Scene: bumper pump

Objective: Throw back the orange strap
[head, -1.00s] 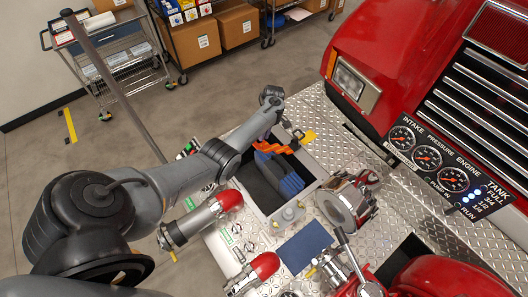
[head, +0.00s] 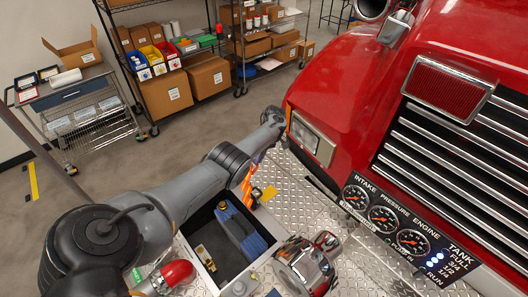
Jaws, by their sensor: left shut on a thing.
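The orange strap (head: 247,188) stands up at the far right edge of an open bumper tray (head: 189,262). My left arm reaches over the tray from the left, with its wrist beyond the far edge. My left gripper (head: 257,160) is shut on the upper end of the strap; its fingers are partly hidden by the arm and small in the picture. The blue folded hose (head: 240,234) lies in the tray with no strap across its visible top. My right gripper is not in view.
A small brass-coloured fitting (head: 205,258) lies in the tray. A yellow tag (head: 268,193) is beside the strap on the diamond plate (head: 300,190). The red truck front (head: 340,85) rises close on the right. A chrome fitting (head: 305,265) stands right of the tray.

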